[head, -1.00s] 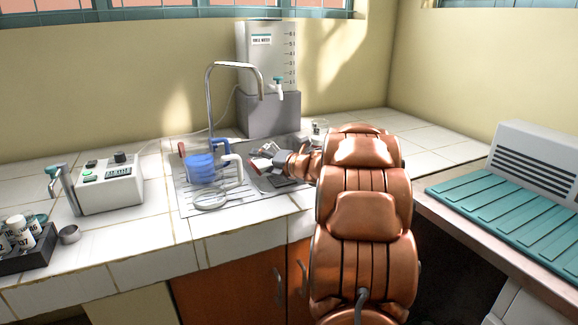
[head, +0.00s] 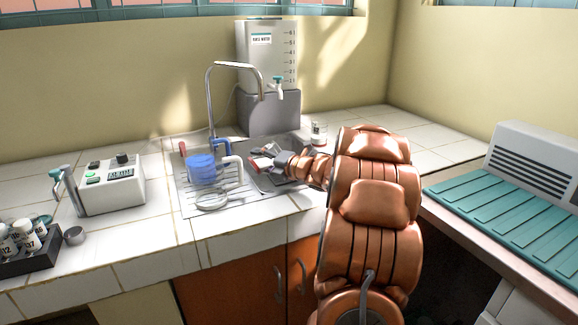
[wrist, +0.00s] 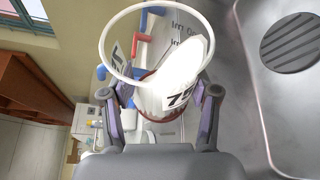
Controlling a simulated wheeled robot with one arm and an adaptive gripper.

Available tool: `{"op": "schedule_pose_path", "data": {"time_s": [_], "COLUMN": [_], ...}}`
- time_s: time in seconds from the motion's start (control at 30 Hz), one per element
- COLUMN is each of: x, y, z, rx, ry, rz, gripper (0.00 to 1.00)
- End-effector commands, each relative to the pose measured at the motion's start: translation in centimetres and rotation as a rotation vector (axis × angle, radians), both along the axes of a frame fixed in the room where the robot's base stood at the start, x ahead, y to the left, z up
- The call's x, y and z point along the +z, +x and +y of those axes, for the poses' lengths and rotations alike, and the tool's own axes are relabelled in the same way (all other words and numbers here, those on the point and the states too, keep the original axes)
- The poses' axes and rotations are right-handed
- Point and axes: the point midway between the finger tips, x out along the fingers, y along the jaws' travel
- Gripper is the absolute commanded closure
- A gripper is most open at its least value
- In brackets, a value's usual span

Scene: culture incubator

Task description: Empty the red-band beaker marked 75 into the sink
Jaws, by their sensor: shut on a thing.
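My gripper (wrist: 160,94) is shut around a clear beaker with a dark red band and a label (wrist: 181,97) reading 75. In the wrist view the beaker's open rim is toward the top, and a white mass inside has a slanted surface. The room lies sideways in that view, so the beaker looks tipped over. In the head view my gripper (head: 277,160) holds the beaker (head: 260,163) low over the sink area, mostly hidden by the fingers. The sink basin (wrist: 262,110), with a round dark drain (wrist: 291,43), is at right in the wrist view.
A blue item (head: 201,168) and a round glass item (head: 212,201) sit on the draining rack left of the basin. A tap (head: 210,100) arches above. Another small vessel (head: 319,133) stands behind my wrist. A water tank (head: 267,60) stands behind the sink.

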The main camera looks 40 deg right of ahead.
Motion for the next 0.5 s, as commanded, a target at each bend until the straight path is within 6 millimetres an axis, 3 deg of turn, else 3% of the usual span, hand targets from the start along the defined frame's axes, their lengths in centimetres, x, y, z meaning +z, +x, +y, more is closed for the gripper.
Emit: {"op": "schedule_pose_path", "data": {"time_s": [0.5], "x": [-0.15], "y": [-0.03], "z": [-0.08], "rx": [0.000], "ry": [0.066], "rz": [-0.017], "gripper": [0.77]}}
